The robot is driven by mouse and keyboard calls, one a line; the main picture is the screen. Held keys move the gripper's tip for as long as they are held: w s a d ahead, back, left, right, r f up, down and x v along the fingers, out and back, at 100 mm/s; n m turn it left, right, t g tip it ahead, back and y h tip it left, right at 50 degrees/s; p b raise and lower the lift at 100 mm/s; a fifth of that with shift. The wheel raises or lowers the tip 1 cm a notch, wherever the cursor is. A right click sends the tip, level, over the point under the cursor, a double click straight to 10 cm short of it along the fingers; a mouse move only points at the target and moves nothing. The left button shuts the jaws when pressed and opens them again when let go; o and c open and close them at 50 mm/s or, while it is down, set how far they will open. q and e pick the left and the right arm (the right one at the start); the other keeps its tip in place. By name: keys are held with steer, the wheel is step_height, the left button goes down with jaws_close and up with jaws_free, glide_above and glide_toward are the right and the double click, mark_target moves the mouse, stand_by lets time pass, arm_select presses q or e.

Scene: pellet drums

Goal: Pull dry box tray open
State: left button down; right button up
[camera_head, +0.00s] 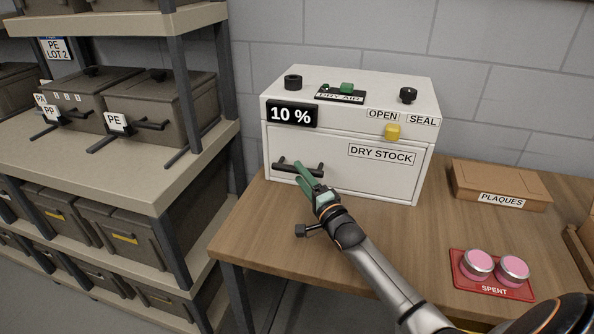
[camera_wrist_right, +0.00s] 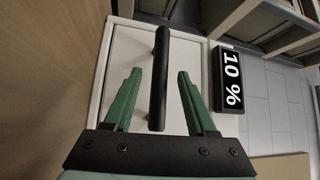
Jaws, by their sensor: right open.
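The dry box (camera_head: 350,130) is a white cabinet on the wooden table, with a "10 %" display (camera_head: 291,115) on its upper front left. Its tray front (camera_head: 345,178), labelled "DRY STOCK", looks closed. The black bar handle (camera_head: 290,165) is on the tray's left part. My right gripper (camera_head: 304,176) is at the handle. In the right wrist view, its green fingers (camera_wrist_right: 157,88) are open, one on each side of the black handle (camera_wrist_right: 159,80), with gaps on both sides. My left gripper is not in view.
A yellow knob (camera_head: 392,132) sits by the OPEN and SEAL labels. A brown "PLAQUES" box (camera_head: 498,186) and a red "SPENT" tray (camera_head: 491,276) with two pink-topped pucks are on the right. Shelves with drab bins (camera_head: 160,105) stand left. The tabletop before the dry box is mostly clear.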

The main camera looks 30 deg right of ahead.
steer(key=shift+w+d+r, duration=0.1)
steer(key=shift+w+r, duration=0.1)
steer(key=shift+w, duration=1.15)
jaws_close()
stand_by(0.5)
